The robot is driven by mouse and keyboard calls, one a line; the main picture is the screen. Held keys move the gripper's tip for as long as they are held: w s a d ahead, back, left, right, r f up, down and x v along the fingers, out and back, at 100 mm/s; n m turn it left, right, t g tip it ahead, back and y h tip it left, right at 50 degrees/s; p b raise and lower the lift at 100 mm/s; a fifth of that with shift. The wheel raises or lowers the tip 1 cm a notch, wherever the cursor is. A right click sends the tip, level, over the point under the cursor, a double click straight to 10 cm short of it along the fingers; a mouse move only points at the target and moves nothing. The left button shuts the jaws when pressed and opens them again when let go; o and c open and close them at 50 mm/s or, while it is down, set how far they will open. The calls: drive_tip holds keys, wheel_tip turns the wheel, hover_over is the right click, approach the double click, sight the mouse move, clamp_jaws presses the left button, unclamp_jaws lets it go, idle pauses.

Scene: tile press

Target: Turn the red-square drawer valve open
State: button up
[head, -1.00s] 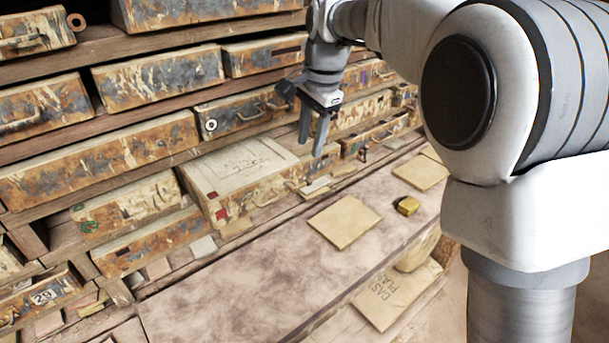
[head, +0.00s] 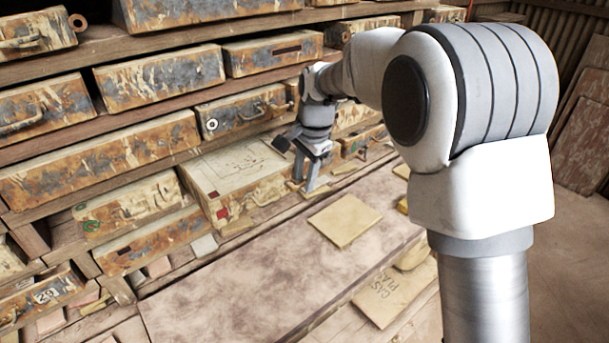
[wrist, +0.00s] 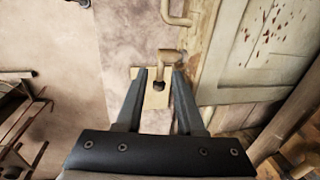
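The red-square drawer (head: 205,178) sticks out of the shelf, with a red square (head: 222,213) on its front left. In the wrist view, a bent tan lever (wrist: 171,56), apparently the valve, stands on a small tan plate (wrist: 156,99) with a dark hole, beside a pale, worn drawer front (wrist: 235,60). My gripper (head: 307,186) is near the right end of the red-square drawer. In the wrist view my gripper (wrist: 161,76) is open, its fingertips on either side of the plate and lever base. I cannot tell whether either finger touches the lever.
A handle (wrist: 176,12) sticks out from the drawer front, beyond the lever. Other worn drawers (head: 100,160) fill the shelf around. The bench (head: 240,280) in front is mostly clear, with a flat tan tile (head: 345,220) on it.

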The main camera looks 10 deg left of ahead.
clamp_jaws()
drive_tip(key=t+b, duration=0.1)
drive_tip(key=t+h+b, duration=0.1)
drive_tip(key=b, duration=0.1)
drive_tip(key=shift+s+a, duration=0.3)
drive_tip(key=shift+a, duration=0.05)
drive_tip(key=b, duration=0.1)
drive_tip(key=t+h+b, duration=0.1)
drive_tip(key=b, duration=0.1)
drive_tip(key=t+h+b, duration=0.1)
drive_tip(key=b, duration=0.1)
drive_tip(key=shift+s+a+n, duration=0.3)
drive_tip(key=s+t+h+b, duration=0.1)
drive_tip(key=t+h+b, duration=0.1)
drive_tip(key=b, duration=0.8)
drive_tip(key=a+n+t+h+b, duration=0.1)
drive_tip(key=t+h+b, duration=0.2)
drive_tip(key=b, duration=0.7)
drive_tip(key=s+a+t+h+b, duration=0.1)
drive_tip(key=t+b, duration=0.3)
drive_tip(key=b, duration=0.6)
drive_tip(key=shift+s+a+f+n+t+h, duration=0.1)
drive_tip(key=shift+s+f+n+t+h, duration=0.25)
drive_tip(key=shift+h, duration=0.35)
drive_tip(key=shift+r+t+b, duration=0.2)
drive_tip(key=shift+t+b, duration=0.15)
drive_tip(key=shift+b, duration=0.3)
